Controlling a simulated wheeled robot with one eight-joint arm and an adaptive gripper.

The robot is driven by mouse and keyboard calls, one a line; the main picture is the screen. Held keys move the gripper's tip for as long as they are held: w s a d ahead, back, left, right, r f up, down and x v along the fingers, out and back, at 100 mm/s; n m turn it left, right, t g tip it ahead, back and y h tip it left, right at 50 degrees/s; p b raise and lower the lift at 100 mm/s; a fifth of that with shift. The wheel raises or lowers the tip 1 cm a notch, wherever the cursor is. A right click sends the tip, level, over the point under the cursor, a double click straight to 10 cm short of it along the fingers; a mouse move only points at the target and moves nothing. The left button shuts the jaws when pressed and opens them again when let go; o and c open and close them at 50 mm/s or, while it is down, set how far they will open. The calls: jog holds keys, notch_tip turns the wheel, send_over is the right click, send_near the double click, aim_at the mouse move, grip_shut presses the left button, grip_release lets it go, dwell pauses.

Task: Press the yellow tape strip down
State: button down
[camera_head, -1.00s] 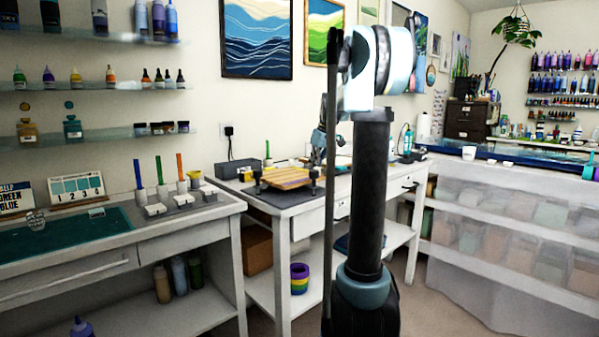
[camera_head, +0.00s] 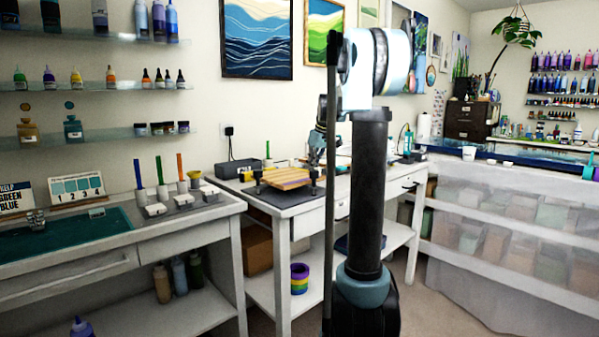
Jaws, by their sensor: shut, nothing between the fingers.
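A wooden board (camera_head: 273,178) with yellow and purple bands lies on a dark mat on the white middle bench. The yellow tape strip cannot be told apart from the bands at this size. Dark clamps (camera_head: 258,181) stand at the board's edges.
A dark grey box (camera_head: 239,168) stands behind the board. Rolls of coloured tape (camera_head: 299,278) sit on the lower shelf. A left bench (camera_head: 120,237) holds colour sticks and a teal mat. A plastic-covered shelf (camera_head: 510,230) stands at the right.

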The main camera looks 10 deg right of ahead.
aim_at(300, 169)
jog(key=shift+w+a, duration=0.2)
jog(key=shift+w, duration=0.05)
jog(key=shift+w+a, duration=0.6)
jog(key=shift+w, duration=0.25)
jog(key=shift+w+a, duration=0.1)
jog(key=shift+w, duration=0.05)
jog(key=shift+w+a, duration=0.55)
jog(key=shift+w, duration=0.15)
jog(key=shift+w, duration=0.1)
jog(key=shift+w+a, duration=0.55)
jog(key=shift+w, duration=0.2)
jog(key=shift+w+a, duration=0.15)
jog(key=shift+w+a+f, duration=0.1)
jog(key=shift+w+a, duration=0.4)
jog(key=shift+w, duration=0.15)
